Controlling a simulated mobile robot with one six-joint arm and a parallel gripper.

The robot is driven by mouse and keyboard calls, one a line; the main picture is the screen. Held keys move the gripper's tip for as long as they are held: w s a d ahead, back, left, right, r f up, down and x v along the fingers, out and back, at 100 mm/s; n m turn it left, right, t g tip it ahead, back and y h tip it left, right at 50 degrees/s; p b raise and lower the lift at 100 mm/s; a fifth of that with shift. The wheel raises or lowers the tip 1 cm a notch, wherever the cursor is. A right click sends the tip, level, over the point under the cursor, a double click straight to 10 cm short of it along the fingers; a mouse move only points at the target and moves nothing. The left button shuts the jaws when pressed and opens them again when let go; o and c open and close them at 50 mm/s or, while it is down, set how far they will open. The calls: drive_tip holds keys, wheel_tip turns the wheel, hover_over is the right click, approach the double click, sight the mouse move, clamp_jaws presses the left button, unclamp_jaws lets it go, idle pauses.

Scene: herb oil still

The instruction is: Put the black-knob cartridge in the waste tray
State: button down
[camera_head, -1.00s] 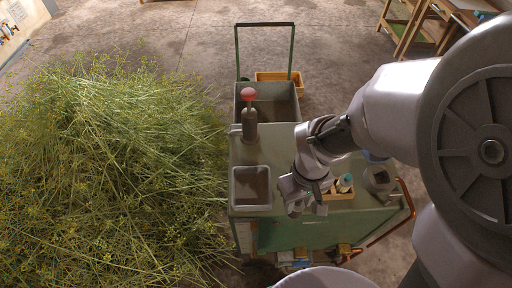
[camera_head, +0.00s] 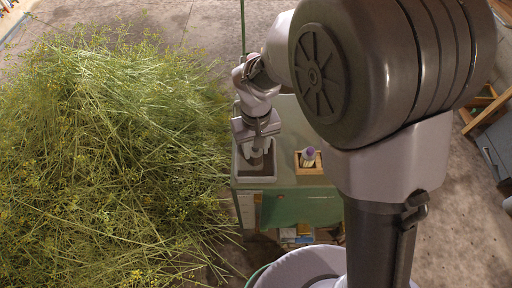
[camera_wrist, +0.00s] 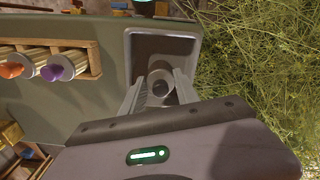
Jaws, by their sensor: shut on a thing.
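My gripper (camera_wrist: 160,90) is shut on a cylindrical cartridge (camera_wrist: 162,87), seen nearly end-on with a dark round end between the fingers. The fingers hide parts of its sides, and I cannot make out its knob clearly. The small grey waste tray (camera_wrist: 128,62), with a brownish floor, lies under and just beyond the fingers. In the head view my gripper (camera_head: 257,153) is above the tray (camera_head: 240,178), over its opening. I cannot tell whether the cartridge touches the tray floor.
A wooden rack (camera_wrist: 95,58) holds cartridges with orange (camera_wrist: 12,70) and purple (camera_wrist: 53,73) knobs beside the tray. It also shows in the head view (camera_head: 312,171). The green cart top (camera_head: 290,120) is clear between them. A heap of cut herbs (camera_head: 110,150) stands left of the cart.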

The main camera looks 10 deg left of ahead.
drive_tip(key=shift+f, duration=0.1)
drive_tip(key=c, duration=0.9)
unclamp_jaws()
wheel_tip(320, 180, up, 12)
drive_tip(key=p, duration=0.5)
drive_tip(key=s+d+r+m+t+y, duration=0.15)
drive_tip(key=d+r+m, duration=0.25)
drive_tip(key=d+r, duration=0.5)
drive_tip(key=s+d+r+m+t, duration=0.4)
drive_tip(key=s+d+m, duration=0.2)
drive_tip(key=s+d, duration=0.4)
drive_tip(key=shift+s+d+r+m, duration=0.2)
drive_tip(key=shift+s+d+m, duration=0.05)
drive_tip(key=shift+s+m, duration=0.1)
